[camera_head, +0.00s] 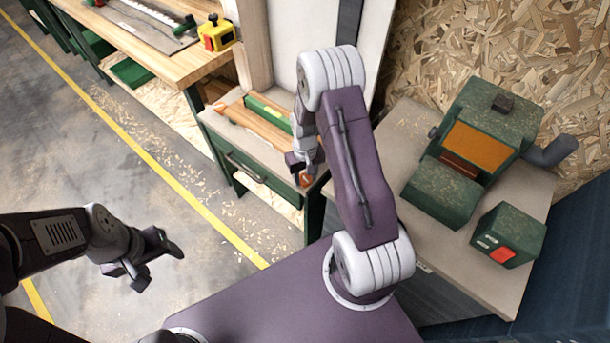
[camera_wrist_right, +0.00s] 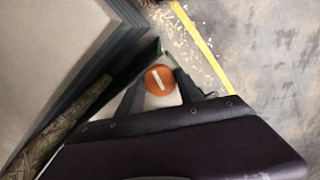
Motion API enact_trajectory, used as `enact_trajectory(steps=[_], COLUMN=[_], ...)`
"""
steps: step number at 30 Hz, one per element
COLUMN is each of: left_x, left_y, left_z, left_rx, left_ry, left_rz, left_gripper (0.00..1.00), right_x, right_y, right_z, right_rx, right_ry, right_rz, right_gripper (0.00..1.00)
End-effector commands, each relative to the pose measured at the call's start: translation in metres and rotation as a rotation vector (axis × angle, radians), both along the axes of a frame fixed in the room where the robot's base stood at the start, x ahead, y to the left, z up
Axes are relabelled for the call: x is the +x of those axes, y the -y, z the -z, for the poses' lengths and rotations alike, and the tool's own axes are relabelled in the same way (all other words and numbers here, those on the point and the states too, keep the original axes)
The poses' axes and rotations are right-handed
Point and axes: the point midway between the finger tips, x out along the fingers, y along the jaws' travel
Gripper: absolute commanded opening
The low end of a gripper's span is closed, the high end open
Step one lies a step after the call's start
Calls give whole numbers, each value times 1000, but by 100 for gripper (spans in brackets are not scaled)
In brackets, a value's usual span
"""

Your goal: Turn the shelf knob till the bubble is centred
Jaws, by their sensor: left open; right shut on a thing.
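The shelf knob is an orange disc with a white line, seen in the right wrist view (camera_wrist_right: 160,80) between my right gripper's fingers. In the head view the knob (camera_head: 306,180) shows as a small orange patch at the shelf's front right corner. My right gripper (camera_head: 302,167) is shut on it. A green level (camera_head: 268,112) lies on the wooden shelf (camera_head: 249,124) behind the gripper. Its bubble is too small to make out, and my right arm covers the area to its right. My left gripper (camera_head: 160,266) is open and empty above the floor at the left.
A workbench with a yellow box (camera_head: 217,34) stands at the back left. A green machine (camera_head: 479,132) and a green box with a red button (camera_head: 508,235) stand on the right-hand table (camera_head: 402,128). A green drawer (camera_head: 250,172) is below the shelf. The floor at left is clear apart from shavings.

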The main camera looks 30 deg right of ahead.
Motion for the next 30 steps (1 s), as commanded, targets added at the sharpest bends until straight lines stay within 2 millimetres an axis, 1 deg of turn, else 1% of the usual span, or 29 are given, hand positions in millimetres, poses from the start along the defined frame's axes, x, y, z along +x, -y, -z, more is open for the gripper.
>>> enact_trajectory(steps=[6,18,19,20,21,30], left_x=[0,0,0,0,0,0], left_y=[0,0,0,0,0,0], left_z=[-1,-1,-1,-1,-1,-1], left_rx=[0,0,0,0,0,0], left_ry=[0,0,0,0,0,0], left_rz=[0,0,0,0,0,0], left_gripper=[64,64,64,64,64,64], right_x=[1,1,1,1,1,1], right_y=[0,0,0,0,0,0], right_z=[-1,-1,-1,-1,-1,-2], right_rx=[0,0,0,0,0,0], right_ry=[3,4,4,3,3,2], right_rz=[-36,-40,-40,-40,-40,-40], right_gripper=[2,2,51,59,64,64])
